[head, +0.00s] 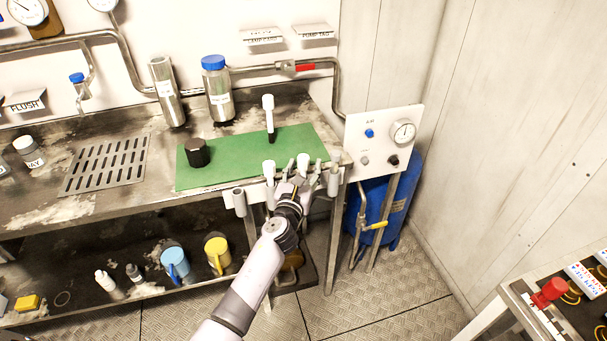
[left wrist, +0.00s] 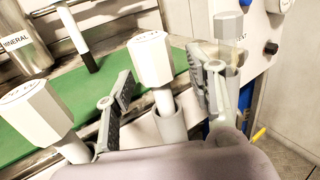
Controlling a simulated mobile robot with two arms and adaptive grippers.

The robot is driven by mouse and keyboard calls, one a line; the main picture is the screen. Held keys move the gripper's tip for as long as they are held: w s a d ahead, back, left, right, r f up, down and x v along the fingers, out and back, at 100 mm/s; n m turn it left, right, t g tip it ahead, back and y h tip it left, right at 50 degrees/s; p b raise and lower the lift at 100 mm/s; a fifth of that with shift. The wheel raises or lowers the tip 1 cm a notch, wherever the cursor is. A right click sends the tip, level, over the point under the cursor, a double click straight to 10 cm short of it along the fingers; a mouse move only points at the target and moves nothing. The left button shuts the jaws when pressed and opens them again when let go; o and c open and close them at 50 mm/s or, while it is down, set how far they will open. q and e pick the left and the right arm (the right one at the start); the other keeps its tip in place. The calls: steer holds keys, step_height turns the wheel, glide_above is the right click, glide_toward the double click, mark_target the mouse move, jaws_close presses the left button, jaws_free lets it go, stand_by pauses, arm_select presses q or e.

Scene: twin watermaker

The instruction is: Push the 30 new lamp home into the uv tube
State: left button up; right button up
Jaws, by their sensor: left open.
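My left gripper (head: 298,177) is open at the front edge of the bench. In the left wrist view its two fingers (left wrist: 166,84) stand apart on either side of a white hexagonal-headed lamp (left wrist: 152,60). This lamp (head: 303,163) stands in a grey tube (left wrist: 170,123), with some white stem showing between head and rim. A similar white lamp (left wrist: 32,108) stands to its left, also in the head view (head: 269,168). A grey tube (left wrist: 232,78) with a pale, see-through head is at the right. Markings on the heads are unreadable, so I cannot tell which is 30.
A green mat (head: 225,165) holds a black cup (head: 197,152) and a white-topped lamp with a dark tip (head: 268,112). A gauge panel (head: 384,138) and blue tank (head: 400,195) stand right of the bench. An empty-looking grey tube (head: 239,200) is at the left.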

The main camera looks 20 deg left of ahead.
arm_select(q)
jaws_close()
stand_by(0.6)
steer(key=shift+r, duration=0.15)
step_height(320, 180, up, 9)
steer(key=p, duration=0.5)
steer(key=shift+r+p, duration=0.1)
steer(key=shift+p, duration=0.25)
step_height(320, 180, up, 11)
steer(key=p, duration=0.2)
steer(key=shift+f, duration=0.2)
